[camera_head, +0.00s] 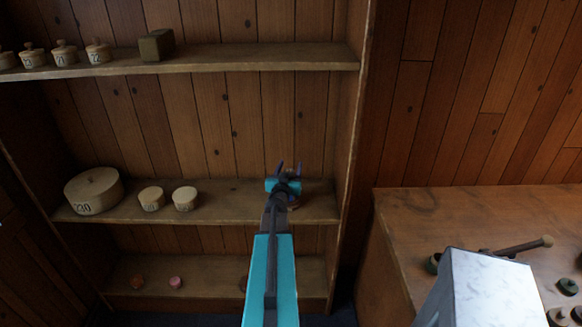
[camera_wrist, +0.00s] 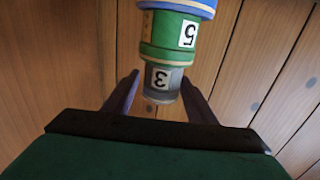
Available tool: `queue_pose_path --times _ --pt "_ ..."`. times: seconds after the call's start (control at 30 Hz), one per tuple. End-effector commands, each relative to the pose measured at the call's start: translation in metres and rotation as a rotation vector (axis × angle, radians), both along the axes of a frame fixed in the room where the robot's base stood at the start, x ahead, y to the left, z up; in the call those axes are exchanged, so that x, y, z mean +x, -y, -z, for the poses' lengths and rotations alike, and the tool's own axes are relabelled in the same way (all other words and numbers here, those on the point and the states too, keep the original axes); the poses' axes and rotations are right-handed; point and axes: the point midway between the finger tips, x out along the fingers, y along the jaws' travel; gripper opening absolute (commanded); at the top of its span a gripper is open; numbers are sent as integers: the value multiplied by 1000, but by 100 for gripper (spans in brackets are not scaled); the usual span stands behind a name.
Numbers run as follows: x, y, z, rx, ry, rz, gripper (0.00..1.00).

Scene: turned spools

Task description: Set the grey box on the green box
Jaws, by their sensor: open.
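In the wrist view, the grey box (camera_wrist: 161,82), labelled 3, is between the two fingers of my gripper (camera_wrist: 160,77). Its end meets the green box (camera_wrist: 166,42), labelled 5, with no visible gap. Both labels appear upside down in this view, so the grey box seems to be on top of the green one. Beyond the green box is a blue piece (camera_wrist: 190,6), cut off by the frame. The fingers stand open, one on each side of the grey box. In the head view, my gripper (camera_head: 289,167) is at the middle shelf, and my arm hides most of the stack.
The middle shelf (camera_head: 235,207) also bears a large round box (camera_head: 94,192) and two small pale boxes (camera_head: 151,199), well left of my gripper. The upper shelf (camera_head: 250,58) is above, and the cabinet's right side wall (camera_head: 350,120) is close. A workbench (camera_head: 430,212) stands right.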

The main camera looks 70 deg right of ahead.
Motion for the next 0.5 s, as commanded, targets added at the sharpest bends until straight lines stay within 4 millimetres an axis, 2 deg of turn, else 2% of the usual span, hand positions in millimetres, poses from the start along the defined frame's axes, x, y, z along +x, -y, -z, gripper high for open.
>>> queue_pose_path --times 0.5 --pt "-7 -46 1 0 0 -1 52"
